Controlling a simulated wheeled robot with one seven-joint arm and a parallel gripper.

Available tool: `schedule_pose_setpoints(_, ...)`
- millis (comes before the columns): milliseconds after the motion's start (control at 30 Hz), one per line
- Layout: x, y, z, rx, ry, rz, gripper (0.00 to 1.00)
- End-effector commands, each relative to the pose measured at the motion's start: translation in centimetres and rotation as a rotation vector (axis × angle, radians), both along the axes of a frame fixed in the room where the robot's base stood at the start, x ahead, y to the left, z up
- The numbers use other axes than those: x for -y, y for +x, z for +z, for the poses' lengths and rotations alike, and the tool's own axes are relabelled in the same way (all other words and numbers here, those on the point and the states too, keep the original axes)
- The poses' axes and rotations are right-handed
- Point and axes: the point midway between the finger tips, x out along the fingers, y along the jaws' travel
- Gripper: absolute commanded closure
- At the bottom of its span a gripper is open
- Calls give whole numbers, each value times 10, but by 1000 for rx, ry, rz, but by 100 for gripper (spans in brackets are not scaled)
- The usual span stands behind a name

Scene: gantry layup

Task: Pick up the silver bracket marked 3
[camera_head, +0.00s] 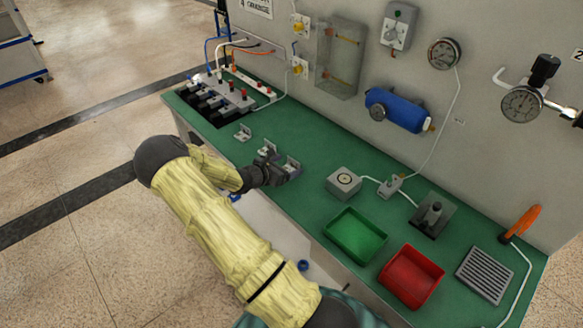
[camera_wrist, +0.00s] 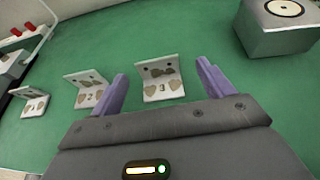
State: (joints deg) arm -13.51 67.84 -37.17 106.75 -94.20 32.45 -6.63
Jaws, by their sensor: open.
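The silver bracket marked 3 (camera_wrist: 161,88) stands on the green bench top in the wrist view, an L-shaped piece with holes in its back plate. My gripper (camera_wrist: 161,69) is open, with one purple finger to each side of this bracket and gaps between. I cannot tell how far the fingers are above the bench. In the head view the bracket (camera_head: 292,165) shows at the right end of the row, partly hidden by my dark gripper (camera_head: 284,173).
The bracket marked 2 (camera_wrist: 88,96) stands close to the left finger, and another bracket (camera_wrist: 34,105) is farther left. A grey box with a round dial (camera_wrist: 282,28) stands to the right. A green tray (camera_head: 355,235) and red tray (camera_head: 411,276) lie farther right.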

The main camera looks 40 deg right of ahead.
Motion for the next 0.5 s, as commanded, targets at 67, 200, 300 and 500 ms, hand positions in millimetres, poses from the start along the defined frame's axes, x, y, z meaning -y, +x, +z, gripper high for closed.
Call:
schedule_pose_setpoints(67,4,1,-1,-1,0,-1,20)
schedule_pose_setpoints(200,20,5,-7,-3,0,-2,20)
schedule_pose_setpoints(300,33,9,-13,-2,0,-2,20)
schedule_pose_setpoints(500,46,12,-21,0,0,0,20)
